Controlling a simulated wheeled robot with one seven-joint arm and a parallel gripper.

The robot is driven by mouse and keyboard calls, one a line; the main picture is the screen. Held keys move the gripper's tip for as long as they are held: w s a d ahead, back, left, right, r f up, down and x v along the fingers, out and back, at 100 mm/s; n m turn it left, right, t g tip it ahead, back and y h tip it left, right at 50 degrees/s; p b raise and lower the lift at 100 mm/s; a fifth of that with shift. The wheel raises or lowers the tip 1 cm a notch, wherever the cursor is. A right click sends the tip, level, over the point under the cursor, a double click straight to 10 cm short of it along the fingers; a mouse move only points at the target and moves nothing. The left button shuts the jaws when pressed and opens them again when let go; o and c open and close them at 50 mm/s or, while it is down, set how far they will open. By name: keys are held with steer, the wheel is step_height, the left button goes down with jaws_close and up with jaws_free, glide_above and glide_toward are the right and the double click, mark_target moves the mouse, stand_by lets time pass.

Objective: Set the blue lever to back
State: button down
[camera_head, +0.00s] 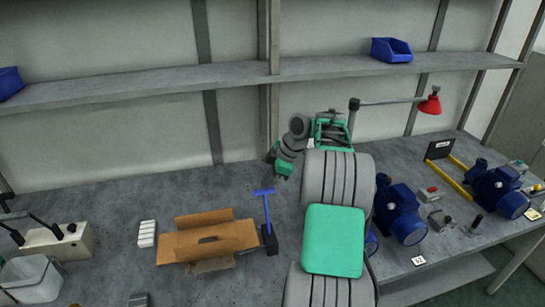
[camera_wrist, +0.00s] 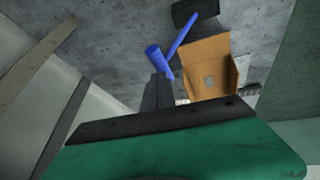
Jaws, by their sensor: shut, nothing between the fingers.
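The blue lever (camera_head: 267,210) stands on the bench right of an open cardboard box, its T-shaped handle rising from a dark base (camera_head: 269,241). In the head view the lever looks nearly upright, leaning slightly left. My gripper (camera_head: 271,182) is just behind and above the crossbar in the picture; whether it touches cannot be told. The wrist view shows the blue lever (camera_wrist: 182,36) with its crossbar close past the tips of my dark fingers (camera_wrist: 158,92). The fingers are shut and empty, and their tips are hard to make out.
The cardboard box (camera_head: 188,244) lies close left of the lever. Blue pumps (camera_head: 401,215) stand to the right, past my arm. A red lamp (camera_head: 430,105) reaches over the bench. A shelf with a blue bin (camera_head: 391,50) runs along the wall. A white block (camera_head: 147,234) lies left.

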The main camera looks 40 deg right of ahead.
steer(key=w+d+r+p, duration=0.1)
steer(key=d+r+p, duration=0.3)
steer(key=r, duration=0.6)
steer(key=shift+w+d+r+p, duration=0.35)
steer(key=shift+p, duration=0.85)
